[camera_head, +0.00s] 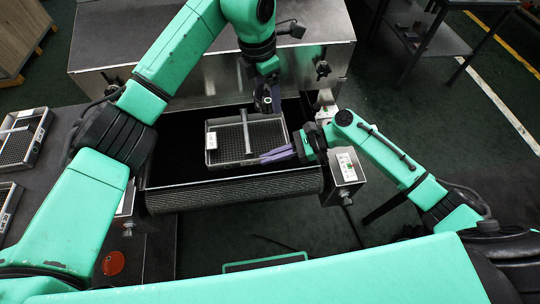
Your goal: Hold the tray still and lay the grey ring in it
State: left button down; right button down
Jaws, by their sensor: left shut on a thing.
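The tray (212,160) is a grey mesh-bottomed box with a divider bar and a white label. It lies on the dark belt of the dryer. My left gripper (268,98) is above the tray's far right corner, shut on the grey ring (262,104), which is small and partly hidden by the fingers. My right gripper (275,155) reaches in from the right, its purple fingers at the tray's near right corner. Whether they grip the wall or only lie against it cannot be made out.
The metal dryer housing (200,85) stands behind the belt (172,160). The belt's ribbed roller end (235,193) faces me. A metal box (343,170) sits at its right. Other trays (22,137) lie on the dark table at the left.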

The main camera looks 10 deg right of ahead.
aim_at(263, 106)
pick_arm(q)
jog(key=shift+r, duration=0.1)
dwell(0.7)
jog(key=f, duration=1.5)
jog(key=shift+w+d+f, duration=0.1)
jog(key=shift+d+f, duration=0.05)
jog(key=shift+d, duration=0.1)
grip_release()
jog(key=shift+a+f, duration=0.1)
jog(key=shift+f, duration=0.05)
jog(key=r, duration=0.4)
jog(key=a+r, duration=0.1)
jog(key=r, duration=0.7)
jog(key=shift+s+a+r, duration=0.1)
jog(key=shift+s+a, duration=0.2)
jog(key=shift+s, duration=0.1)
pick_arm(e)
jog(key=c, duration=1)
grip_release()
jog(key=shift+s, duration=0.1)
jog(key=shift+d, duration=0.1)
